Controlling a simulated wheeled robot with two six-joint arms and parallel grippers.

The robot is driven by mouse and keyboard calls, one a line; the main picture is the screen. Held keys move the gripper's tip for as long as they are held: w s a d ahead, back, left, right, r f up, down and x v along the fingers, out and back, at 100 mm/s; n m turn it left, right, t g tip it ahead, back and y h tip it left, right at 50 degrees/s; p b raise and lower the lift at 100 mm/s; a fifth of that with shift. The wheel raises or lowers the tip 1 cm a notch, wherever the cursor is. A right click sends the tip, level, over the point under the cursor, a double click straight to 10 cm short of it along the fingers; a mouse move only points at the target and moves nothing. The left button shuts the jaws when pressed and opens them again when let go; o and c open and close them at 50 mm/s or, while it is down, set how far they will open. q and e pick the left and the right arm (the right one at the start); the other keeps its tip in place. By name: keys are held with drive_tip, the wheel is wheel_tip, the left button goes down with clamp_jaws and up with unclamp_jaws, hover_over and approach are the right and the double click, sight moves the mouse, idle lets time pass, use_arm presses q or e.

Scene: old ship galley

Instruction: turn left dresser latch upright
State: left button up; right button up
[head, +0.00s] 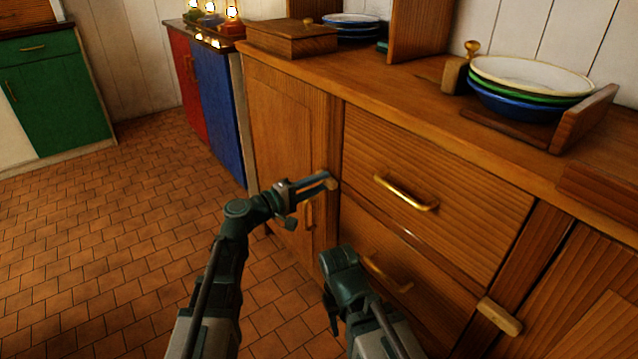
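The wooden dresser (430,160) stands on the right, with its left door (282,135) beside the drawers. My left gripper (318,187) is at the post between that door and the drawers. A small wooden piece, which looks like the left latch (330,183), shows at its fingertips and is mostly hidden by them. It seems to lie sideways. I cannot tell whether the fingers are closed on it. My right gripper (332,318) hangs low in front of the lower drawer, pointing down and away from the latch; its fingers are hardly visible.
Brass handles (405,195) stick out from the drawers. A second wooden latch (499,316) lies tilted at the right. Stacked bowls (530,75) and a wooden box (291,38) stand on the dresser top. The tiled floor (110,230) on the left is clear.

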use_arm(q)
clamp_jaws()
drive_tip(key=shift+n, duration=0.3)
drive_tip(key=n, duration=1.3)
drive_tip(key=shift+n, duration=2.1)
